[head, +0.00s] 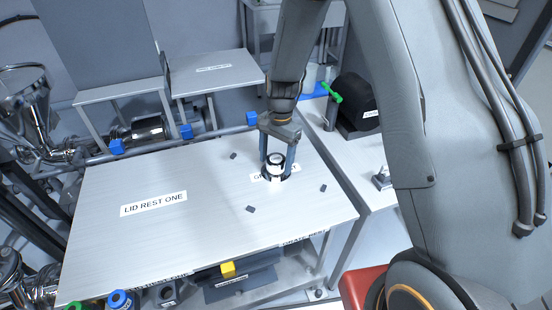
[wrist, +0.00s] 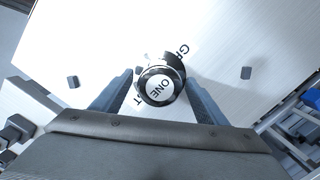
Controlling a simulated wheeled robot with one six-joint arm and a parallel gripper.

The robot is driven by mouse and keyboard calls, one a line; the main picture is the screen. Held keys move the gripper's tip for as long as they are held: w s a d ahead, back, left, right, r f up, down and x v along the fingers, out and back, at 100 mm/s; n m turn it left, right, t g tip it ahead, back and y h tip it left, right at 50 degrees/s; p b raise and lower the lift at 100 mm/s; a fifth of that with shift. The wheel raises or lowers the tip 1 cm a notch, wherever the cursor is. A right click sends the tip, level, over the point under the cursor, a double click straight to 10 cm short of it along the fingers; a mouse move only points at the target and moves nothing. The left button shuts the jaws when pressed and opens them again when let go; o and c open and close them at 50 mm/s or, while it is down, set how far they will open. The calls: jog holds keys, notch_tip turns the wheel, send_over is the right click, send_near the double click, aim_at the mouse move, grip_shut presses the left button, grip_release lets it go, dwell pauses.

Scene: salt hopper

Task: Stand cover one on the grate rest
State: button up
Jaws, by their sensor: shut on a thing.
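Cover one (head: 275,160) is a small, round, dark piece with a white top; the top reads "ONE" in the wrist view (wrist: 160,88). My gripper (head: 276,168) points down and is shut on it, one finger on each side. The grate rest label (head: 290,168) lies on the bench top under and beside the cover, which hides its middle; it also shows in the wrist view (wrist: 183,49). The cover looks upright and is at or just above the surface; I cannot tell whether it touches.
Small dark blocks (head: 249,209) stand around the grate rest, apart from the cover. The "LID REST ONE" label (head: 153,203) lies on bare bench to the left. A pipe with blue blocks (head: 185,131) runs behind. A yellow block (head: 228,269) is below the front edge.

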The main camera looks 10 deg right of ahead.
aim_at(278, 157)
jog(key=o, duration=1.3)
jog(key=shift+f, duration=0.1)
notch_tip(278, 157, up, 11)
jog(key=w+b, duration=0.1)
jog(key=b, duration=0.2)
jog(key=s+d+n, duration=0.3)
jog(key=s, duration=0.3)
jog(key=s+d+r+n+t, duration=0.1)
jog(key=s+d+n, duration=0.2)
jog(key=s, duration=0.3)
jog(key=s+d+n+t+h, duration=0.1)
jog(key=s+d+n, duration=0.2)
jog(key=s+d, duration=0.2)
jog(key=shift+s+r, duration=0.25)
jog(key=shift+s, duration=0.8)
